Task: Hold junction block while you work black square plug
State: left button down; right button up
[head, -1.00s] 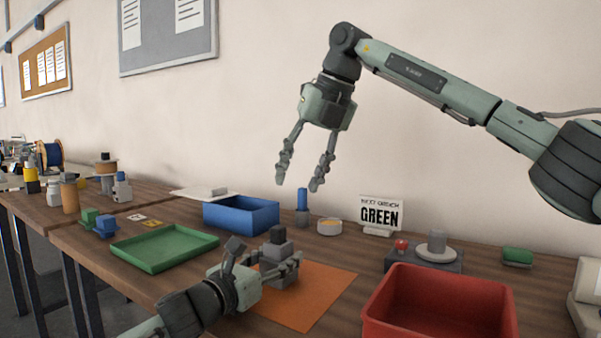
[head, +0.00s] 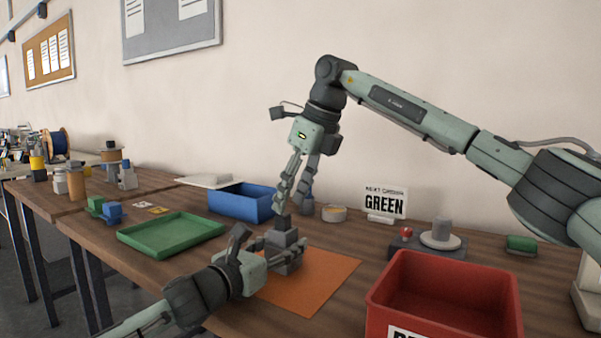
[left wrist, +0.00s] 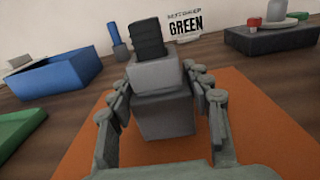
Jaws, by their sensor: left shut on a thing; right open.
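The grey junction block (head: 287,262) stands upright on the orange mat (head: 325,283). My left gripper (head: 282,254) is shut on the block from the left. In the left wrist view its fingers lie on both sides of the block (left wrist: 163,112). I cannot tell whether a fingertip touches the plug.
A green tray (head: 170,236) and a blue bin (head: 240,204) lie left of the mat. A red bin (head: 445,305) is close on the right. A dark box with a red button (head: 428,246) stands behind it. A sign reading GREEN (head: 385,203) is at the back.

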aim_at(285, 214)
jog(key=shift+x, duration=2.15)
grip_shut()
jog(key=c, duration=0.8)
grip_release()
grip_shut()
jog(key=shift+r, duration=0.2)
jog(key=shift+r, duration=3.6)
